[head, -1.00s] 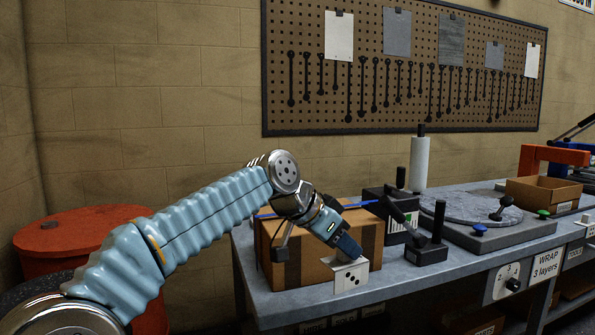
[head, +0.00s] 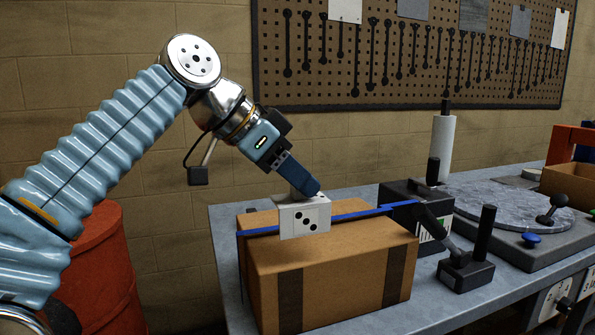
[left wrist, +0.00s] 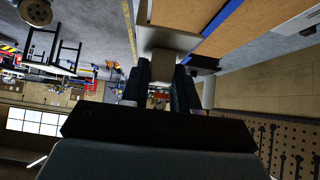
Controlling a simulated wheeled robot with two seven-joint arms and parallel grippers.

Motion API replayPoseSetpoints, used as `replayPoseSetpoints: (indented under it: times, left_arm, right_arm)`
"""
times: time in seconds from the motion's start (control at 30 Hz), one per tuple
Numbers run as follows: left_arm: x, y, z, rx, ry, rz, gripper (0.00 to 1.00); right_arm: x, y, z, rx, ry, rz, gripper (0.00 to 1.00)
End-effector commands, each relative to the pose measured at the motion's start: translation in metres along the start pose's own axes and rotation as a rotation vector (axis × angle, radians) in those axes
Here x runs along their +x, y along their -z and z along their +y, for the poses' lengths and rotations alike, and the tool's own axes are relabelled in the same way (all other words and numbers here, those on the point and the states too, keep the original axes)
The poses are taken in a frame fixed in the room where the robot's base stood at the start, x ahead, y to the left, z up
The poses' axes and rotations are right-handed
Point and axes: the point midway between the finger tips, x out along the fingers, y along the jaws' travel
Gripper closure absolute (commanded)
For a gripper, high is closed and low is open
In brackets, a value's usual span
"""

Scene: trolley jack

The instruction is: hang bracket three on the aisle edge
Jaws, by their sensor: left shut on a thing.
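The bracket with three black dots (head: 303,217) is a small white angled plate. My left gripper (head: 310,190) comes down from the upper left and is shut on its top. In the head view the bracket is in front of the blue strap and over the top of the cardboard box (head: 345,270); I cannot tell whether it touches the box. In the left wrist view the bracket (left wrist: 165,38) shows pale beyond the two dark fingers (left wrist: 160,85). The grey bench (head: 450,310) runs along under the box. My right gripper is not in view.
The blue strap (head: 260,230) crosses the box. A black strapping tool (head: 415,205) and a black handled block (head: 468,265) stand right of the box. Beyond are a round turntable (head: 500,210) and a white roll (head: 440,150). A red drum (head: 105,270) stands left.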

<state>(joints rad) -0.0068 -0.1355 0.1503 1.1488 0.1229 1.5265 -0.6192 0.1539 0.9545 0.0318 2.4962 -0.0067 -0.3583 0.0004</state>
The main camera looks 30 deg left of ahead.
Motion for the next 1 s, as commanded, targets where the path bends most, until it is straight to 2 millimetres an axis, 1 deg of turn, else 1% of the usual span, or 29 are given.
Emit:
replayPoseSetpoints:
  times: [0.37, 0.57, 0.87, 1.0]
  left_arm:
    - [-0.003, -0.001, -0.001, 0.001, 0.002, 0.003, 1.0]
    - [0.01, -0.014, -0.001, 0.001, 0.001, 0.001, 1.0]
    - [0.035, -0.038, -0.001, 0.002, 0.002, 0.002, 1.0]
    - [0.046, -0.05, -0.001, 0.002, 0.002, 0.002, 1.0]
  right_arm:
    - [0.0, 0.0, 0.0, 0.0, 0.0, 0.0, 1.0]
    - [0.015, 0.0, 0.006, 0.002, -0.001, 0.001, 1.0]
    - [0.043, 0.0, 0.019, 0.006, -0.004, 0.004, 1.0]
    - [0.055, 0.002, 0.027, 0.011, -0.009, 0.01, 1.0]
